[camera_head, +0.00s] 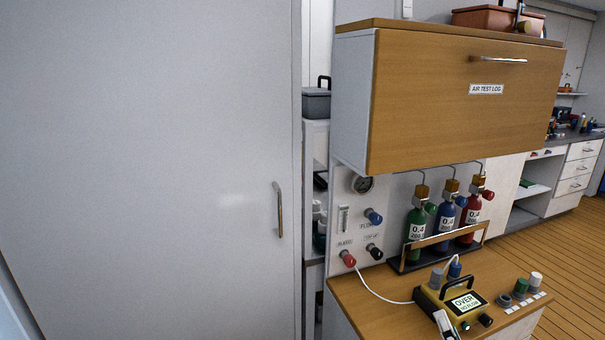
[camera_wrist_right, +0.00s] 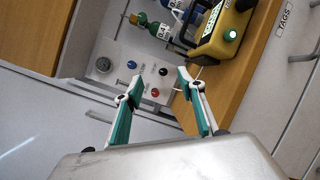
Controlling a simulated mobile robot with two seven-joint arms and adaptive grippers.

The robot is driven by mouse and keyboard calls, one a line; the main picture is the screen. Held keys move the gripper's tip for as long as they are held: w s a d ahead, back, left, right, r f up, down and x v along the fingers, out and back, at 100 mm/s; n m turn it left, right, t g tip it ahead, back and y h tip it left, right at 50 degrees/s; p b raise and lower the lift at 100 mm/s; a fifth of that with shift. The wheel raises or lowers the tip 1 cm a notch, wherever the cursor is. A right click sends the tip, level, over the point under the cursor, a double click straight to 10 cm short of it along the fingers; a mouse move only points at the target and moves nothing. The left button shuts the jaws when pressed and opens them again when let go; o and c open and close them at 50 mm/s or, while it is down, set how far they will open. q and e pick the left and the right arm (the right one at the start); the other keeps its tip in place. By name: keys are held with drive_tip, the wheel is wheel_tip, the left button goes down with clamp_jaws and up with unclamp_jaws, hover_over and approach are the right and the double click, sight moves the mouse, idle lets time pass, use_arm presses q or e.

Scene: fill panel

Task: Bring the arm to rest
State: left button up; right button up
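My right gripper (camera_wrist_right: 160,78) is open in the right wrist view. Its two teal-padded fingers stand apart with nothing between them. In the head view only a small part of it (camera_head: 446,324) shows at the bottom edge, in front of the yellow tester (camera_head: 431,302). The tester stands on the wooden counter, and its screen begins with "OVER". It also shows in the right wrist view (camera_wrist_right: 236,24), beyond the fingertips, with a lit green button. Whether the gripper touches anything cannot be told. My left gripper is in neither view.
A gauge panel (camera_head: 345,242) with coloured knobs stands behind the counter (camera_head: 378,318). Green, blue and red bottles (camera_head: 416,236) stand in a rack. The wooden cabinet front (camera_head: 450,100) labelled "AIR TEST LOG" hangs above. A large grey door (camera_head: 150,170) fills the left. Floor (camera_head: 560,270) is clear at right.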

drive_tip(key=s+d+f+m+g+h, duration=0.25)
drive_tip(key=s+f+m+g, duration=0.35)
drive_tip(key=s+m, duration=0.35)
drive_tip(key=s+d+f+m+g+h, duration=0.2)
drive_tip(key=s+d+f+m+g, duration=0.3)
drive_tip(key=s+m, duration=0.4)
drive_tip(key=a+f+m+t+y, duration=0.1)
drive_tip(key=a+f+t+y, duration=0.2)
drive_tip(key=a+f+y, duration=0.5)
drive_tip(key=a+f, duration=0.6)
drive_tip(key=a, duration=0.4)
drive_tip(key=shift+w+f, duration=0.25)
drive_tip(key=shift+f, duration=0.1)
